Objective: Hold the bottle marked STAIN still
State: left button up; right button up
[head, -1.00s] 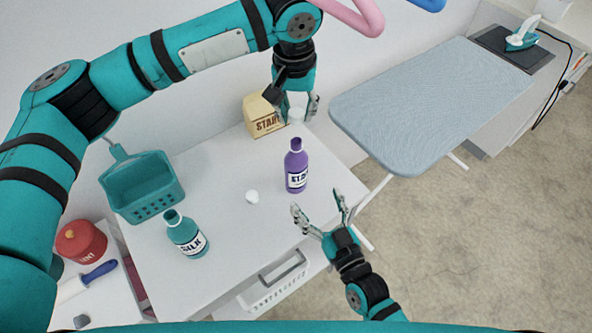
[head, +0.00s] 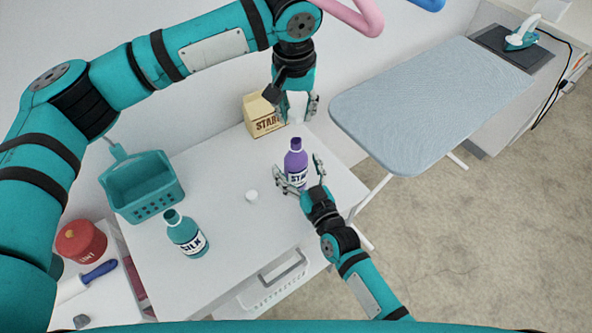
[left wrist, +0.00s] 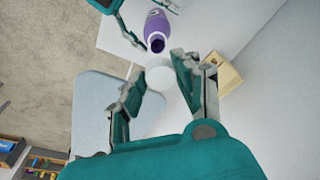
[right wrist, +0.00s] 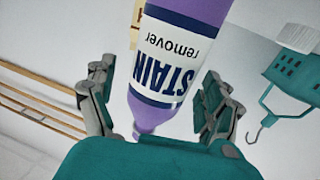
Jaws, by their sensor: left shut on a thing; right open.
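The purple bottle marked STAIN (head: 296,160) stands upright on the white table, its neck open. My right gripper (head: 305,172) is open, with its fingers on either side of the bottle; the right wrist view shows the label of the bottle (right wrist: 165,57) between the fingers (right wrist: 160,105). I cannot tell if either finger touches it. My left gripper (head: 296,106) is shut on a white round cup-like thing (left wrist: 158,76), above the table behind the bottle. In the left wrist view the bottle (left wrist: 157,30) is beyond this white thing.
A small white cap (head: 251,196) lies on the table (head: 225,235), left of the bottle. A teal bottle marked SILK (head: 185,235), a teal basket (head: 145,188) and a tan START box (head: 262,115) stand around. An ironing board (head: 430,105) is at the right.

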aim_at(297, 140)
jog(key=shift+w+a, duration=0.25)
jog(key=shift+w, duration=0.25)
grip_shut()
dwell(0.3)
pick_arm(q)
jog(key=shift+s+d+f, duration=0.1)
jog(key=shift+s+f, duration=0.05)
jog(key=shift+f, duration=1.1)
jog(key=shift+s+f, duration=0.1)
jog(key=shift+f, duration=1.15)
